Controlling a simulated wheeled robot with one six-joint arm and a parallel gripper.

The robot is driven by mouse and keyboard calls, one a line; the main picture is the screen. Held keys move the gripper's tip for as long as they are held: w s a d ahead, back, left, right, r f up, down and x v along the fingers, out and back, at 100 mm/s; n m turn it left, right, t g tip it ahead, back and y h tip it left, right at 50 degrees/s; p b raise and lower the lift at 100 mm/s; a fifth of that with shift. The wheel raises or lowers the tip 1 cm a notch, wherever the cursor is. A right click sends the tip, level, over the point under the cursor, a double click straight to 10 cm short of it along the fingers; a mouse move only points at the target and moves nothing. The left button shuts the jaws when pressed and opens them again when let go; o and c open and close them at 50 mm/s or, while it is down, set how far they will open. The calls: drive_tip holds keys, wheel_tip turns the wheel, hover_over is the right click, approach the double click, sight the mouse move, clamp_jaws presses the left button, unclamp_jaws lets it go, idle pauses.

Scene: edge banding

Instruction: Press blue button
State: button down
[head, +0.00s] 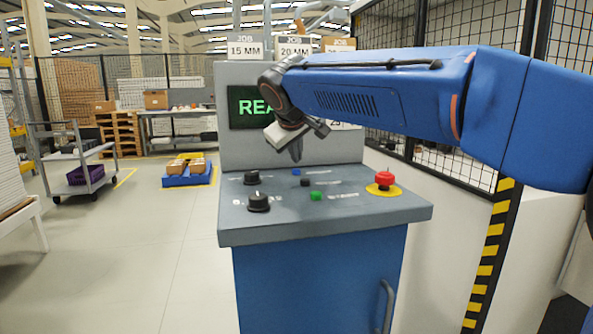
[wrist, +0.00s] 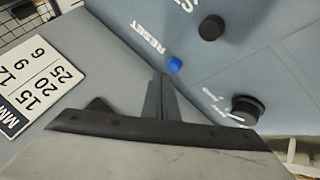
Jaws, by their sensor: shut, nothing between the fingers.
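The blue button (head: 296,171) is a small round button on the sloped grey top of the control console (head: 340,215). It also shows in the wrist view (wrist: 174,66), beside the word RESET. My gripper (head: 296,150) is shut and empty, pointing down above the back part of the console top. In the wrist view its closed fingertips (wrist: 160,90) are just left of and below the blue button in the picture. A gap seems to remain between them, but I cannot tell the exact height.
A green button (head: 316,196), a black button (head: 305,183), two black knobs (head: 258,202) and a red emergency stop (head: 384,181) on a yellow base share the console top. A screen (head: 245,107) stands behind, partly hidden by my arm. Fencing is at the right.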

sight(296, 176)
wheel_tip(296, 176, up, 5)
idle(0.8)
idle(0.5)
